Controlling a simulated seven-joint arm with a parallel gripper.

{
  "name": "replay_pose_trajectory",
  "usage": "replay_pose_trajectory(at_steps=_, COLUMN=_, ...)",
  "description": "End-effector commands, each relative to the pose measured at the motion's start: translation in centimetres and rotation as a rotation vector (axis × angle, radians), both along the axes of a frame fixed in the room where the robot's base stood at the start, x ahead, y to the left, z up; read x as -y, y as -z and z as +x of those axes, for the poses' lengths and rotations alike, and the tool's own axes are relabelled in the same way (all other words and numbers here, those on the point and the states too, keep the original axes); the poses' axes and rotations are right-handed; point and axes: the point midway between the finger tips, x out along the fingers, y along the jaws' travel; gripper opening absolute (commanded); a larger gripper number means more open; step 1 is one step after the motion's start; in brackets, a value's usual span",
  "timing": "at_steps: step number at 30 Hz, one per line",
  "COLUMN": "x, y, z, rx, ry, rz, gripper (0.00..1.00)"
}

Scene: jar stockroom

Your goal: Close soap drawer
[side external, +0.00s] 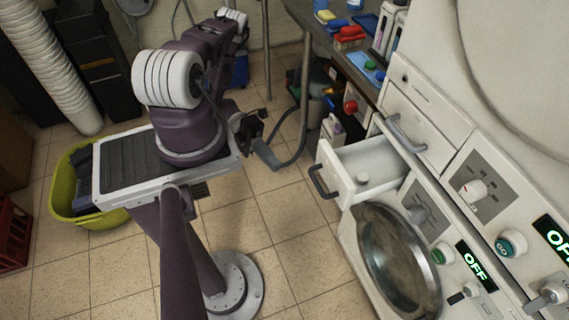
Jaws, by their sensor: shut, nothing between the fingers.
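The soap drawer (345,165) is a white box pulled out from the front of the white washing machine on the right. Its dark curved handle (319,183) faces left, and a small round knob or cap shows inside the drawer. My gripper (267,156) is shut and empty. In the picture it is left of and a little above the handle, apart from it. The exact depth between them is hard to tell.
Below the drawer is a round glass door (393,262). A grey table (345,55) with bottles and boxes stands behind. A yellow-green tub (62,190) is at left. Tiled floor is clear between my arm and the machine.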

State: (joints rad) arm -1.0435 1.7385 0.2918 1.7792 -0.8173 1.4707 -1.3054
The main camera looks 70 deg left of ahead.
Motion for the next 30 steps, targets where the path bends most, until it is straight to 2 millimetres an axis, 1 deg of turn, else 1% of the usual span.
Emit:
replay_pose_trajectory(at_steps=1, x=1.1, y=0.0, z=0.3, rx=-0.001, ry=0.002, rz=-0.004, gripper=0.00)
replay_pose_trajectory(at_steps=6, x=4.8, y=0.1, z=1.2, rx=0.000, ry=0.004, rz=-0.004, gripper=0.00)
replay_pose_trajectory(at_steps=9, x=6.9, y=0.2, z=1.7, rx=0.001, ry=0.004, rz=-0.004, gripper=0.00)
replay_pose_trajectory(at_steps=11, x=7.7, y=0.4, z=2.2, rx=0.002, ry=0.006, rz=-0.001, gripper=0.00)
replay_pose_trajectory(at_steps=12, x=7.6, y=0.6, z=3.1, rx=0.006, ry=0.006, rz=0.004, gripper=0.00)
replay_pose_trajectory(at_steps=15, x=7.5, y=0.9, z=4.5, rx=0.004, ry=0.006, rz=0.003, gripper=0.00)
replay_pose_trajectory(at_steps=18, x=7.5, y=1.1, z=5.4, rx=0.003, ry=0.006, rz=0.003, gripper=0.00)
replay_pose_trajectory(at_steps=22, x=7.4, y=1.2, z=5.8, rx=0.003, ry=0.004, rz=0.001, gripper=0.00)
replay_pose_trajectory(at_steps=30, x=7.4, y=1.2, z=5.9, rx=0.003, ry=0.004, rz=0.001, gripper=0.00)
